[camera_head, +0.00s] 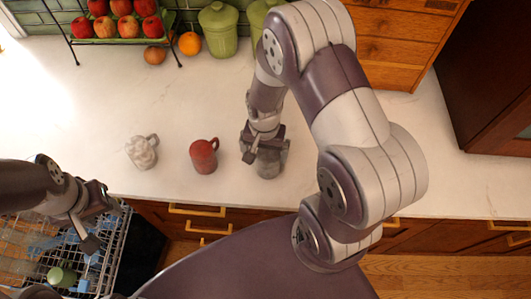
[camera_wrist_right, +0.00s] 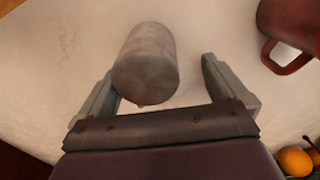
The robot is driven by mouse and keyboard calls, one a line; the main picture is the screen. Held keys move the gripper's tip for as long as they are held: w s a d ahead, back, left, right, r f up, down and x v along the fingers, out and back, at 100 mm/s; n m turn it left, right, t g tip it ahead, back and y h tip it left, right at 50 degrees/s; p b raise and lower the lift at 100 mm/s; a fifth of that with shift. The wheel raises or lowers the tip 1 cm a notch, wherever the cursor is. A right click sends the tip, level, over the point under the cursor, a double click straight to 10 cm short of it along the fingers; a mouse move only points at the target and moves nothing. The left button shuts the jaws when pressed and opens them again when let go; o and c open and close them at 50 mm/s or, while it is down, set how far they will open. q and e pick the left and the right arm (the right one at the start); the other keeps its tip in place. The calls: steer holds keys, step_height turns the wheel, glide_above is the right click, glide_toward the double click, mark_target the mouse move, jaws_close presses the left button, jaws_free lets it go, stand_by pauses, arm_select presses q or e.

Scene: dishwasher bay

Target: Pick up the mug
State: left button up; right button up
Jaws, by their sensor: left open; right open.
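A grey, stone-like cup (camera_head: 268,164) stands on the counter under my right gripper (camera_head: 264,150); no handle shows on it. In the right wrist view, the grey cup (camera_wrist_right: 147,62) is between the open fingers of my right gripper (camera_wrist_right: 158,82), close to the left finger with a wide gap to the right one. A red mug (camera_head: 203,157) stands left of it, and part of the red mug (camera_wrist_right: 292,35) shows in the wrist view. A white marbled mug (camera_head: 142,152) stands further left. My left gripper (camera_head: 100,218) is open and empty above the dishwasher.
An open dishwasher rack (camera_head: 100,262) at the lower left holds a green mug (camera_head: 62,275). A fruit rack (camera_head: 110,40), an orange (camera_head: 190,43) and a green canister (camera_head: 219,30) stand at the back. The counter behind the mugs is clear.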

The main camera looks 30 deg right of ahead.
steer(key=shift+s+f, duration=0.15)
steer(key=shift+s, duration=0.1)
steer(key=shift+s+d, duration=0.55)
steer(key=shift+c, duration=0.7)
steer(key=shift+d, duration=0.1)
steer(key=c, duration=0.5)
steer(key=shift+w, duration=0.25)
steer(key=c, duration=0.4)
steer(key=shift+w+a, duration=0.15)
steer(key=shift+a, duration=0.15)
steer(key=shift+c, duration=0.3)
arm_select(q)
steer(key=shift+s+d+r, duration=0.2)
steer(key=shift+s+d, duration=0.25)
steer(key=shift+s, duration=0.2)
